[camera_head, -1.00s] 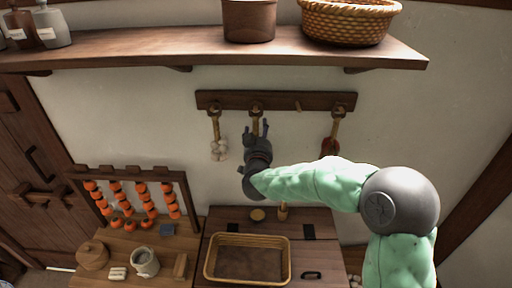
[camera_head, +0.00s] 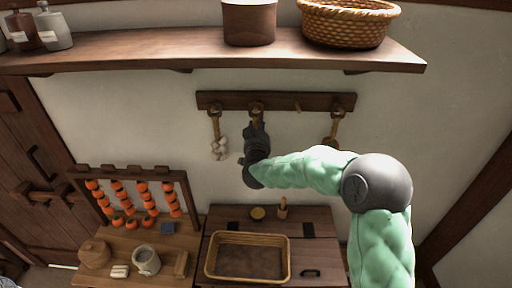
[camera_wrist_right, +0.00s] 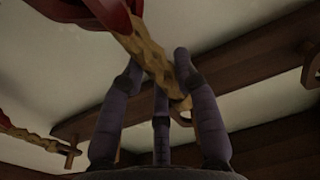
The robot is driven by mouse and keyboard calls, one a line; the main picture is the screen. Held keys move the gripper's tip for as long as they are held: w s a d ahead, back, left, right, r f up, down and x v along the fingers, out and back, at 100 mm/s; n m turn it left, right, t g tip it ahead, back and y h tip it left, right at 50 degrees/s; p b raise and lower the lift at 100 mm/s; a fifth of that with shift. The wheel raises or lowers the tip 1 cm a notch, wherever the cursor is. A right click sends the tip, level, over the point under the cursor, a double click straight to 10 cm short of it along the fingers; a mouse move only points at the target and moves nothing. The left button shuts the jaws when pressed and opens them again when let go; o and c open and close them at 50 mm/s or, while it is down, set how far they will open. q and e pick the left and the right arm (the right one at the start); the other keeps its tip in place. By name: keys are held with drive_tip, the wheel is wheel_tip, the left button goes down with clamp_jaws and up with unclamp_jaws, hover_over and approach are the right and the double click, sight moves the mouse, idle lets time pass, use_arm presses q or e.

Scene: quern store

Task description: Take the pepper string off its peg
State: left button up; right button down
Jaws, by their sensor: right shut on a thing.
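A braided tan cord (camera_wrist_right: 152,48) with red peppers (camera_wrist_right: 90,12) runs between the fingers of my right gripper (camera_head: 256,126). The gripper is shut on this pepper string just below the wooden peg rail (camera_head: 322,101); its fingers also show in the right wrist view (camera_wrist_right: 157,72). In the head view only the string's top (camera_head: 256,111) shows, at its peg, and my gripper hides its lower part. The cord's upper end appears still at the peg (camera_wrist_right: 184,128). My left gripper is out of view.
A white garlic string (camera_head: 219,148) hangs close on the left. Another string (camera_head: 335,128) hangs at right, partly behind my arm. One peg (camera_head: 298,107) is bare. A shelf (camera_head: 130,52) juts out above. Below are a basket tray (camera_head: 212,262) and a persimmon rack (camera_head: 184,190).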

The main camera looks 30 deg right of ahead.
drive_tip(key=shift+r, duration=0.75)
drive_tip(key=r+b+v, duration=0.1)
drive_tip(key=b+v, duration=0.1)
drive_tip(key=v, duration=1.6)
drive_tip(key=shift+a+r, duration=0.1)
drive_tip(key=shift+a, duration=0.1)
drive_tip(key=shift+p+v, duration=1.3)
drive_tip(key=shift+v, duration=1.4)
